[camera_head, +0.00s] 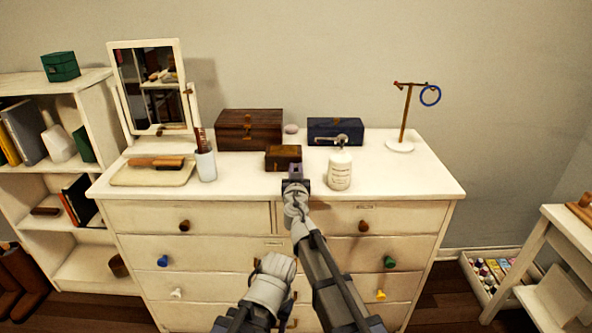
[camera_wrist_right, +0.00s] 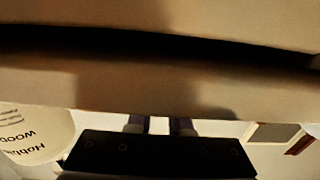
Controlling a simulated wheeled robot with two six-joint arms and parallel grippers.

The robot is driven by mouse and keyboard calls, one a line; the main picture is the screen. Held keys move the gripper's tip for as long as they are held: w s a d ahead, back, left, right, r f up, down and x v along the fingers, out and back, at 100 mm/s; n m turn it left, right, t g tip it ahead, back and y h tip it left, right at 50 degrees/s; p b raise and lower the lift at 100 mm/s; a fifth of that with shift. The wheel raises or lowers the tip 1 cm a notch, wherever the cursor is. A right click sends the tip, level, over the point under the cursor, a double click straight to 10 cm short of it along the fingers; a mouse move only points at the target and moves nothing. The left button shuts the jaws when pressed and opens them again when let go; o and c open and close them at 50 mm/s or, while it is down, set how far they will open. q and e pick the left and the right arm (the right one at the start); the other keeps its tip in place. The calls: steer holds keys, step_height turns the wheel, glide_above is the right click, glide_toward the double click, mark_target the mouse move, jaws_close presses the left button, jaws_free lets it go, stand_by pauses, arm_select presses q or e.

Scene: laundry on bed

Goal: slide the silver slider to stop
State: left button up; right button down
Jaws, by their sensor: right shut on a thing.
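I cannot make out a silver slider in either view. A small wooden box (camera_head: 283,157) with a brass-coloured latch stands near the dresser's front edge. My right gripper (camera_head: 295,181) reaches up in front of this box and hides part of its front. In the right wrist view my right gripper's fingers (camera_wrist_right: 160,126) show behind a dark bar, close to a blurred beige surface (camera_wrist_right: 120,85). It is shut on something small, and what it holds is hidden.
On the dresser top (camera_head: 420,180) a white pump bottle (camera_head: 340,170) stands right of my gripper. A larger wooden chest (camera_head: 249,129) and a blue box (camera_head: 335,131) stand behind. A cup (camera_head: 206,166) and a tray (camera_head: 125,175) are at left, a ring stand (camera_head: 405,118) at right.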

stand_by(0.5)
steer(key=shift+a, duration=1)
steer(key=c, duration=0.8)
jaws_free()
steer(key=shift+d, duration=0.1)
steer(key=shift+r, duration=0.1)
step_height(320, 180, up, 10)
steer(key=p, duration=1)
